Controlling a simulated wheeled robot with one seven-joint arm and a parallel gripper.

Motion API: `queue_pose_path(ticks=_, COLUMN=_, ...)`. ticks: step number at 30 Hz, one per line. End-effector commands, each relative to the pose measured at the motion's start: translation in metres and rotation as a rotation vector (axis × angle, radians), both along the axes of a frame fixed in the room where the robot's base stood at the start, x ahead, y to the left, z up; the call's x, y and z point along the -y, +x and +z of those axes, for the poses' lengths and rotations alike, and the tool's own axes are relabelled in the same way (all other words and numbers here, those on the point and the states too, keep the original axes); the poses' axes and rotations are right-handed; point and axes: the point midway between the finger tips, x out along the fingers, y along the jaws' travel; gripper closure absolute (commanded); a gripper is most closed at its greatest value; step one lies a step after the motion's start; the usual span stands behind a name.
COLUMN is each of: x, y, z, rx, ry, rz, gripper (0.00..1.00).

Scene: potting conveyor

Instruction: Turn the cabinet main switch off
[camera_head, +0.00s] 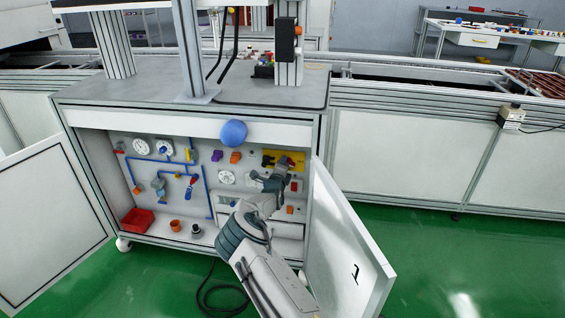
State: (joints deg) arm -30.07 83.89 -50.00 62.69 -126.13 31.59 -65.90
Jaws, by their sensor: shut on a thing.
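The open cabinet (155,122) stands below a grey worktop. At the upper right of its back panel is a yellow plate (298,156) with a red part (284,160) on it, which looks like the main switch. My arm reaches in from the front. My gripper (283,168) is at the yellow plate, shut on what seems to be the red switch handle. The gripper hides the lower part of the plate and most of the handle, so its angle cannot be read.
The left door (50,215) and right door (342,235) stand open; the right one is close beside my arm. A blue ball (233,132) sits at the cabinet's top edge. Gauges (141,146), blue pipes (207,190) and a red bin (137,220) fill the left. A cable (215,300) lies on the floor.

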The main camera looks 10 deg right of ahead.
Motion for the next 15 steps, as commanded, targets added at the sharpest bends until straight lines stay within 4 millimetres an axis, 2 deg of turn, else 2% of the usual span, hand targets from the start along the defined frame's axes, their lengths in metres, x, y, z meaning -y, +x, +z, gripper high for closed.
queue_pose_path(ticks=6, x=0.0023, y=-0.0005, z=-0.0047, rx=-0.052, ry=-0.146, rz=-0.004, gripper=1.00)
queue_pose_path(ticks=15, x=0.0041, y=-0.0002, z=-0.0054, rx=-0.087, ry=-0.259, rz=-0.007, gripper=1.00)
